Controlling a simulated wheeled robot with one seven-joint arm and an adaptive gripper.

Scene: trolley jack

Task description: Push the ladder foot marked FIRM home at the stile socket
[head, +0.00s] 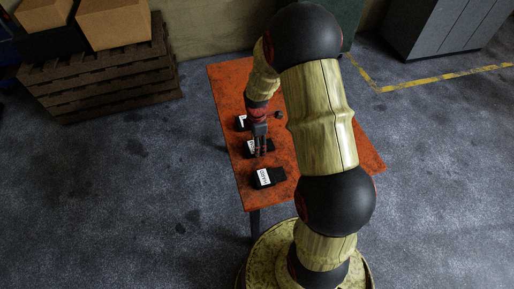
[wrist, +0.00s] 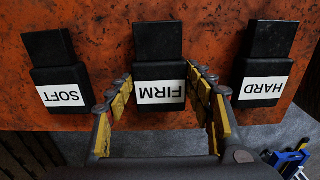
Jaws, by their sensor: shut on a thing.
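The ladder foot marked FIRM (wrist: 160,70) is a black block with a narrower black tongue and a white label, upside down in the wrist view. It lies on the orange table in the middle of a row of three. My gripper (wrist: 160,82) has its yellow-padded fingers along both sides of this foot and is shut on it. In the head view my gripper (head: 261,148) is at the middle foot and partly covers it. I cannot make out a stile socket in either view.
The orange table (head: 228,90) also carries a small dark knob (head: 278,115). A pallet stack with boxes (head: 115,22) stands back left. My arm hides the table's right part.

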